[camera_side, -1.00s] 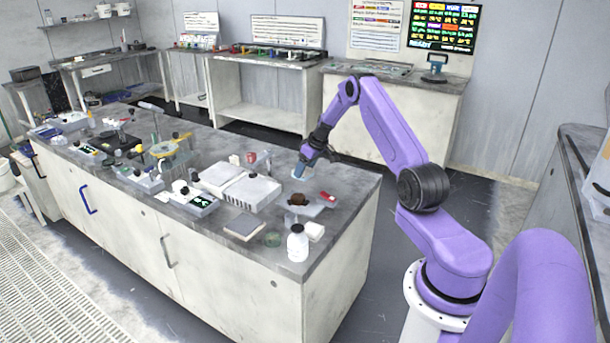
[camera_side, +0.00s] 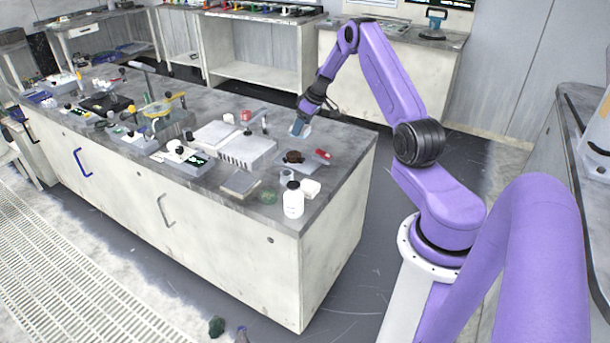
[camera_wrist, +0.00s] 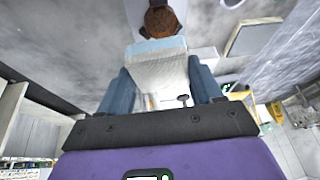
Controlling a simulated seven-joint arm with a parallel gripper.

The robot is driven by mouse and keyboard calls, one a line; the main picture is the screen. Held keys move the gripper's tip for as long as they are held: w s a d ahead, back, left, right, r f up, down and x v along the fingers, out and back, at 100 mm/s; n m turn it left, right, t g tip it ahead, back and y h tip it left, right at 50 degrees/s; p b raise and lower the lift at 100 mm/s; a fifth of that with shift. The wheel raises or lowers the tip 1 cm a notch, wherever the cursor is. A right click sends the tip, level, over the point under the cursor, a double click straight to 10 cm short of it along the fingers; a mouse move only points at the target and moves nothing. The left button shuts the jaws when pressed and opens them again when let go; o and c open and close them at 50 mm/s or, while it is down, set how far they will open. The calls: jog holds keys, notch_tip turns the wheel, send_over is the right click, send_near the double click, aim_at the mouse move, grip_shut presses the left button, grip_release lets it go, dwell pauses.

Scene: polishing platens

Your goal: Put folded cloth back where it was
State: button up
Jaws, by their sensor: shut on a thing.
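My gripper (camera_side: 299,130) is low over the right end of the bench top (camera_side: 345,150), just behind a brown lump. In the wrist view its two blue fingers (camera_wrist: 162,85) are shut on the folded cloth (camera_wrist: 160,68), a pale, whitish piece with a light blue edge. In the side view only a small pale part of the cloth (camera_side: 306,130) shows beside the fingertips. I cannot tell whether the cloth touches the bench top.
The brown lump (camera_side: 293,156) and a red item (camera_side: 325,154) lie close in front of the gripper. A white bottle (camera_side: 293,202), a white block (camera_side: 311,189) and a grey slab (camera_side: 240,184) stand nearer the front edge. A white ribbed box (camera_side: 246,150) is to the left.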

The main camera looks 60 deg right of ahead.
jog(key=s+a+r+n+g+y, duration=0.2)
jog(key=s+a+n, duration=0.7)
jog(key=s+a, duration=0.15)
jog(key=s+a+r+n+g+y, duration=0.1)
jog(key=s+a+r+n+g, duration=0.1)
jog(key=s+a+n, duration=0.85)
jog(key=w+d+f, duration=0.2)
jog(key=w+f, duration=0.1)
jog(key=w+d+f+m, duration=0.1)
jog(key=w+d+f, duration=0.2)
jog(key=w, duration=0.1)
jog(key=w+d+f+m, duration=0.1)
jog(key=w+d+f, duration=0.2)
jog(key=shift+w+f+m, duration=0.15)
jog(key=shift+w+m, duration=0.05)
jog(key=shift+m, duration=0.05)
jog(key=shift+w+d+f, duration=0.1)
jog(key=shift+f, duration=1.55)
jog(key=shift+f, duration=0.1)
jog(key=o, duration=1.2)
